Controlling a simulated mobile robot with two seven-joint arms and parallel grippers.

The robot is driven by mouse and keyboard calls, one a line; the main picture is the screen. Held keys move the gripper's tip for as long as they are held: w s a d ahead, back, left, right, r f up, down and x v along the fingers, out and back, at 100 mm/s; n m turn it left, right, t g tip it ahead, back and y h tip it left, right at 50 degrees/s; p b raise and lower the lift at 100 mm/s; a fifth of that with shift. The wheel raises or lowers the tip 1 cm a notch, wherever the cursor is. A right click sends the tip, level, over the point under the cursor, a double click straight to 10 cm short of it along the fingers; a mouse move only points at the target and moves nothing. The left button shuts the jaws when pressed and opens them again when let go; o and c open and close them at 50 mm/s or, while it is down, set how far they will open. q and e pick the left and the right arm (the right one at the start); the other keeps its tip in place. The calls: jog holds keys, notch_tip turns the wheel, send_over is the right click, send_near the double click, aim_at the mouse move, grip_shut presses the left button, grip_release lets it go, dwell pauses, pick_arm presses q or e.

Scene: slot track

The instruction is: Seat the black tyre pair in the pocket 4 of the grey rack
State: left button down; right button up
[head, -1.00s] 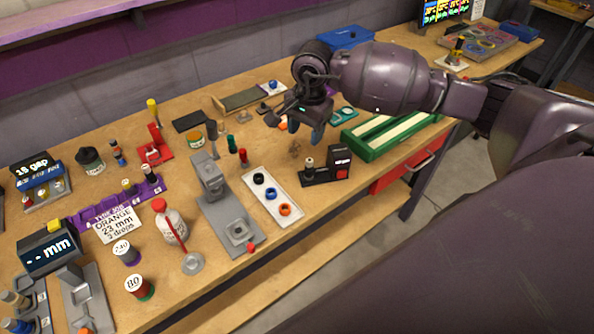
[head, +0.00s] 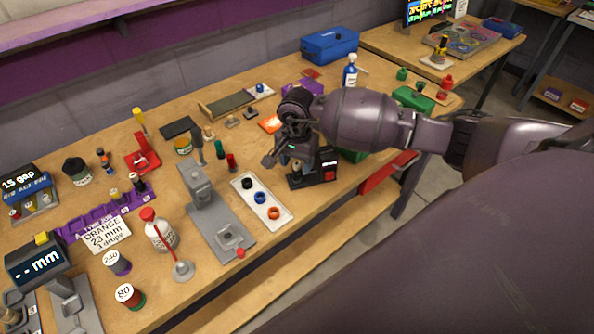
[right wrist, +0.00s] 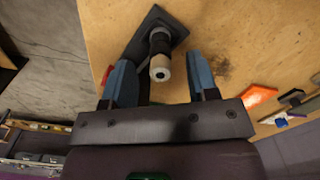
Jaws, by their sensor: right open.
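A white tray (head: 270,212) on the bench holds a black ring (head: 247,183), a blue ring and an orange ring in a row. The black ring looks like the black tyre pair, but I cannot tell if it is two tyres. My right gripper (head: 284,160) is open and empty at the black stand (head: 328,166). In the right wrist view the stand's dark post with a pale tip (right wrist: 160,68) shows between the open fingers (right wrist: 159,85), not gripped. A grey rack (head: 18,318) is partly cut off at lower left; its pockets cannot be told apart. My left gripper is out of view.
A grey press (head: 207,195) stands left of the white tray. A white bottle (head: 160,234), a purple rack (head: 90,216) and a sign card (head: 106,232) are farther left. A green tray lies behind my right arm. Bare wood lies between the items.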

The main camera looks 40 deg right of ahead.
jog(key=shift+f, duration=1.05)
grip_shut()
jog(key=shift+r, duration=0.15)
